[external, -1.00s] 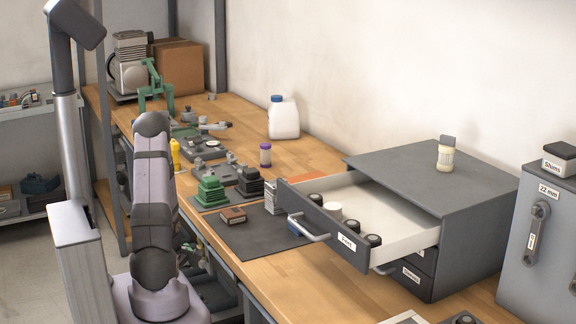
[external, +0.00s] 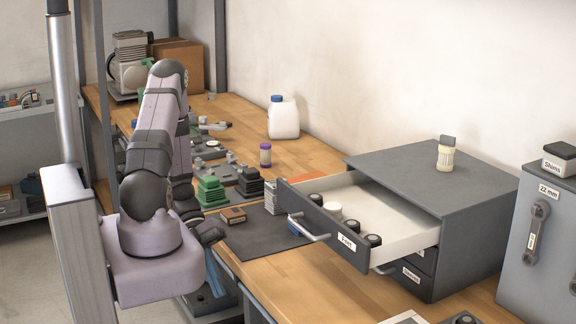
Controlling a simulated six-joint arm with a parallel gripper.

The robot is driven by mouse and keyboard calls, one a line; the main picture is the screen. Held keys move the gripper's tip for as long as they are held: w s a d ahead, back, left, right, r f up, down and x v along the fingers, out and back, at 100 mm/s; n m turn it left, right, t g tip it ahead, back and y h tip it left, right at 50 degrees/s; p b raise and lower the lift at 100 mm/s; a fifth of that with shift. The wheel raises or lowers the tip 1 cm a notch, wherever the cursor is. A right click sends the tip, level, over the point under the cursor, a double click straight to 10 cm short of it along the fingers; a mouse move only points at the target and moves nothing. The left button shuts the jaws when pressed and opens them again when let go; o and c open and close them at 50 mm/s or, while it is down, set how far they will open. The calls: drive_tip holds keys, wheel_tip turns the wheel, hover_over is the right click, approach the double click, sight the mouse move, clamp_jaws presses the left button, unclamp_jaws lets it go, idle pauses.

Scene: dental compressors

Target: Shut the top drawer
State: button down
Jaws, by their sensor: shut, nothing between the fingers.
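The grey drawer cabinet (external: 470,205) stands on the right of the bench. Its top drawer (external: 330,240) is pulled well out toward the front left, with a light handle (external: 308,230) and a white label on its front. Several dark round pieces and a white one (external: 332,209) lie inside it. The lower drawer (external: 412,278) below looks closed. My gripper (external: 212,262) is low by the bench's front edge, left of the drawer and apart from it. It is shut and empty, partly hidden by my arm.
A dark mat (external: 255,238) with a small brown box (external: 233,215) lies left of the drawer. Green stacked blocks (external: 210,192) stand behind it. A cream bottle (external: 446,155) stands on the cabinet top.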

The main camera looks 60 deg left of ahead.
drive_tip(key=w+d+r+m+t+h+p, duration=0.1)
drive_tip(key=w+r+m+t+h, duration=0.15)
drive_tip(key=r, duration=0.75)
drive_tip(key=w+d+r+m+t+h+p, duration=0.1)
drive_tip(key=w+r+m+t+h, duration=0.2)
drive_tip(key=r, duration=0.7)
drive_tip(key=w+d+f+g+p, duration=0.1)
drive_tip(key=w+d+p, duration=0.2)
drive_tip(key=w+d, duration=0.3)
drive_tip(key=shift+d+f+n+h+p, duration=0.2)
drive_tip(key=shift+d+n+h+p, duration=0.25)
drive_tip(key=shift+d, duration=1.35)
drive_tip(key=shift+w+g, duration=0.1)
drive_tip(key=shift+g, duration=0.15)
